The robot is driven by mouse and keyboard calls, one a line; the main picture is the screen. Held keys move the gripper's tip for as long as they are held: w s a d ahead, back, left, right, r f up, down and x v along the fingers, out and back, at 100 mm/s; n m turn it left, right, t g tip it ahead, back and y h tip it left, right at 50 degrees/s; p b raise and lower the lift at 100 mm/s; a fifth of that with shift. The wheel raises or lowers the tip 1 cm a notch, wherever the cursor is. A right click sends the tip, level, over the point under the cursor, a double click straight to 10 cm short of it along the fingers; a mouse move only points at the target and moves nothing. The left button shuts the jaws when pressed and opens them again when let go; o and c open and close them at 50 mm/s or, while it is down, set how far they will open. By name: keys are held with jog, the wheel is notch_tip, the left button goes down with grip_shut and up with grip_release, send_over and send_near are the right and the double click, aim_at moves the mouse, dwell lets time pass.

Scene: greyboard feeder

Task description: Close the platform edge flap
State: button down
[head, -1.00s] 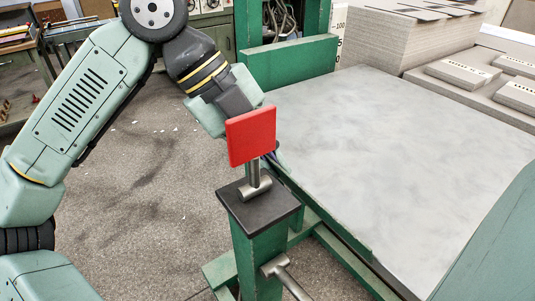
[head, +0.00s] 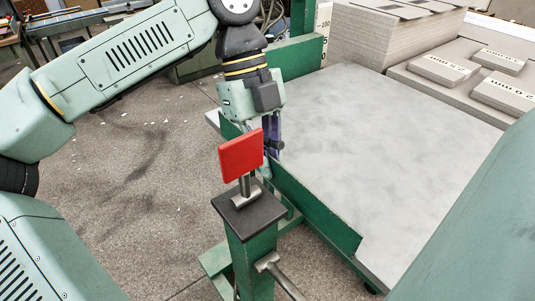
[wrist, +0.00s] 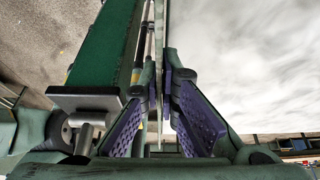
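The platform edge flap (head: 318,212) is a long, thin green plate along the left edge of the grey platform (head: 370,130). In the wrist view the flap (wrist: 160,50) shows edge-on as a narrow upright strip. My gripper (head: 270,140) points down at the far part of the flap, behind the red plate in the head view. In the wrist view my gripper (wrist: 160,82) has one purple-padded finger on each side of the flap. The fingertips are close together and appear to press on it. The red plate hides part of the fingers in the head view.
A red square plate (head: 240,156) stands on a green post (head: 250,250) with a dark cap, close in front of my gripper. Stacked greyboard (head: 375,45) and small bundles (head: 445,68) lie beyond the platform.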

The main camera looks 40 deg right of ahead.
jog(key=c, duration=2.3)
grip_release()
jog(key=o, duration=0.5)
jog(key=shift+c, duration=0.2)
jog(key=v, duration=1.2)
